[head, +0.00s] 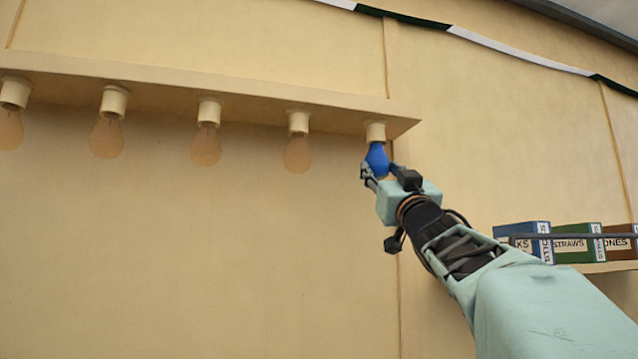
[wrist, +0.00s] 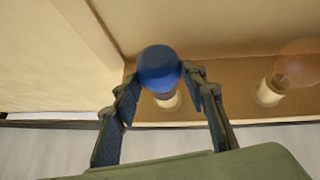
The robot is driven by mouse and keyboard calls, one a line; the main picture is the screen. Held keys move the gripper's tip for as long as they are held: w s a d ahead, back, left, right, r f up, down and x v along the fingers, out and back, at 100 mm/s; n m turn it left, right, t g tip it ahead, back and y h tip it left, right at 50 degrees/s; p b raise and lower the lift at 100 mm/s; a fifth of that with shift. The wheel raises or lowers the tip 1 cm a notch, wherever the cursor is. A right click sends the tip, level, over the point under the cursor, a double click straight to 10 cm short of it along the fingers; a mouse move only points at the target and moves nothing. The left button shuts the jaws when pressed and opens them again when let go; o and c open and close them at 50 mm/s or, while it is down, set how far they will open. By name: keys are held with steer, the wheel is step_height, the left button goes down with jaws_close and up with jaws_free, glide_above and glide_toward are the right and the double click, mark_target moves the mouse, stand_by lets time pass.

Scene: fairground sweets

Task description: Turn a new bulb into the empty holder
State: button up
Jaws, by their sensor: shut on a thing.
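A blue bulb (head: 377,157) stands upright under the white holder (head: 375,132) at the right end of the shelf-like board. Its top meets the holder's mouth in the head view; how deep it sits cannot be told. My gripper (head: 376,172) is below the holder and shut on the blue bulb from underneath. In the wrist view the blue bulb (wrist: 158,68) is between the two fingers of my gripper (wrist: 160,85), with the pale holder (wrist: 168,100) behind it. The bulb's threaded base is hidden.
Several amber bulbs, the nearest (head: 297,153) left of mine, hang from holders along the board (head: 200,85). The nearest also shows in the wrist view (wrist: 297,66). Boxes, one labelled straws (head: 575,243), stand on a shelf at right. The wall below the bulbs is clear.

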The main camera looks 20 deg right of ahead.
steer(key=shift+d+r+n+y+p, duration=0.1)
steer(key=shift+d+n+y+p, duration=0.15)
steer(key=shift+n+y+p, duration=0.7)
steer(key=shift+d+r+n+y+p, duration=0.15)
steer(key=shift+d+n+y+p, duration=0.1)
steer(key=shift+y+p, duration=1.3)
steer(key=shift+d+r+n+y+p, duration=0.1)
steer(key=shift+d+n+y+p, duration=0.15)
steer(key=shift+n+y+p, duration=0.7)
steer(key=shift+d+f+n+g+y+p, duration=0.25)
steer(key=shift+y+p, duration=0.35)
steer(key=shift+y, duration=0.65)
steer(key=shift+r+n+g+y+p, duration=0.15)
steer(key=shift+g+y+p, duration=0.35)
steer(key=shift+y, duration=0.7)
steer(key=shift+f, duration=0.15)
steer(key=o, duration=0.7)
steer(key=shift+c, duration=0.2)
steer(key=o, duration=0.4)
steer(key=shift+d, duration=0.15)
steer(key=shift+w+a, duration=0.1)
steer(key=shift+a, duration=0.1)
steer(key=shift+f, duration=0.1)
